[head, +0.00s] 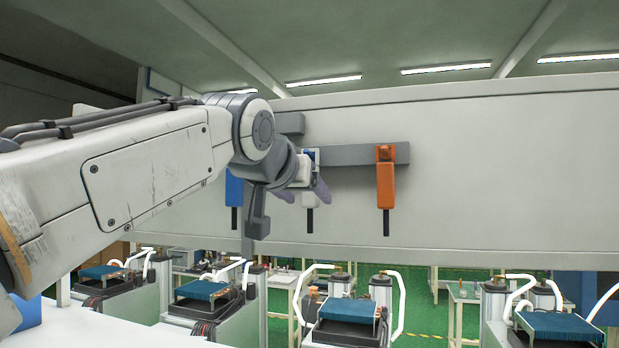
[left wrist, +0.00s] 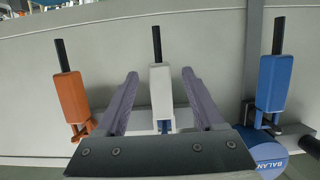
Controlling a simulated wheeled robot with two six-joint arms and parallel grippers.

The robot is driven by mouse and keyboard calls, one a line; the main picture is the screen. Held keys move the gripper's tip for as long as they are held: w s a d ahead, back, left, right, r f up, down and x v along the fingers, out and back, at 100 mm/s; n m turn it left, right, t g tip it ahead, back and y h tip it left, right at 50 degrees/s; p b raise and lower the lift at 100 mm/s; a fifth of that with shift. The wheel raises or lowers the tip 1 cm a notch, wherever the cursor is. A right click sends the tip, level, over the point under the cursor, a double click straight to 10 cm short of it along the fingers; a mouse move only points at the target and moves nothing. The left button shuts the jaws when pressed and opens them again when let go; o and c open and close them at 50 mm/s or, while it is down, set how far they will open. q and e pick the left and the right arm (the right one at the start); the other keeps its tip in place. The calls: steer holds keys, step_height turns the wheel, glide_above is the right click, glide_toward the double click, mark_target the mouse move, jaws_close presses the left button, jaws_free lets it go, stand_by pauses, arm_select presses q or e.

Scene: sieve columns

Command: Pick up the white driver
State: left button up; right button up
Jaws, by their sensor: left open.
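The white driver (head: 310,199) hangs on the grey rack bar (head: 350,155) on the pale panel, between a blue and an orange driver. In the head view it is partly hidden behind my left gripper (head: 303,190). In the left wrist view the white driver (left wrist: 161,88) lies between the two fingers of my left gripper (left wrist: 160,73). The fingers are open, with a gap on each side of its handle. Its dark shaft points away past the fingertips. My right gripper is not in view.
The orange driver (head: 386,185) hangs to the right and the blue driver (head: 234,188) to the left, both on the panel (head: 500,170). Several machines with blue tops stand beyond, below the panel.

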mark_target(307, 197)
arm_select(q)
steer(key=shift+p+x, duration=0.5)
steer(key=shift+x, duration=0.65)
steer(key=shift+w+d, duration=0.1)
steer(key=shift+w, duration=0.25)
jaws_close()
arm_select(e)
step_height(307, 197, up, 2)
arm_select(q)
steer(key=shift+r, duration=0.15)
